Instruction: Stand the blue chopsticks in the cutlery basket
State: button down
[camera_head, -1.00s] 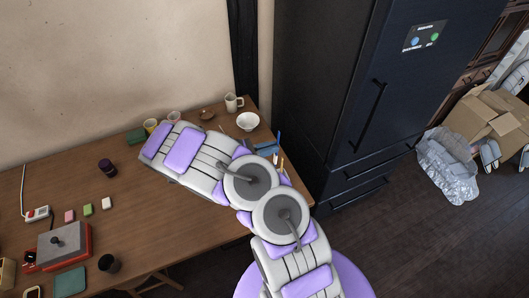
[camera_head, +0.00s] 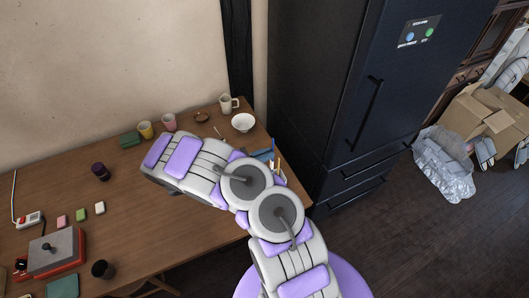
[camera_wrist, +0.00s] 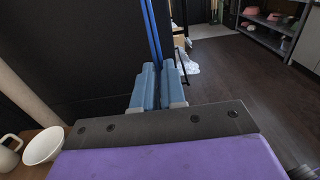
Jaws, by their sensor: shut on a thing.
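The blue chopsticks (camera_wrist: 152,30) rise upright between the fingers of my gripper (camera_wrist: 159,88) in the wrist view. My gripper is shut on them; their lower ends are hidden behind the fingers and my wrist. In the head view, a short piece of the chopsticks (camera_head: 272,146) shows beyond my arm, near the table's right end. My arm covers most of the gripper there. I cannot make out the cutlery basket in either view; a thin tan upright thing (camera_head: 278,164) shows beside the arm, too small to identify.
On the wooden table (camera_head: 130,225) stand a white bowl (camera_head: 243,122), a mug (camera_head: 228,103), a pink cup (camera_head: 169,122) and a yellow cup (camera_head: 145,130). A dark fridge (camera_head: 325,80) stands close to the table's right end.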

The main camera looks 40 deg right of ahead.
aim_at(271, 166)
notch_tip(271, 166, down, 8)
jog(key=b, duration=0.5)
jog(key=shift+f, duration=0.2)
dwell(0.4)
jog(key=c, duration=1.1)
grip_release()
jog(key=p+v, duration=0.3)
jog(key=v, duration=1.4)
jog(key=shift+a, duration=0.3)
jog(key=shift+f, duration=0.1)
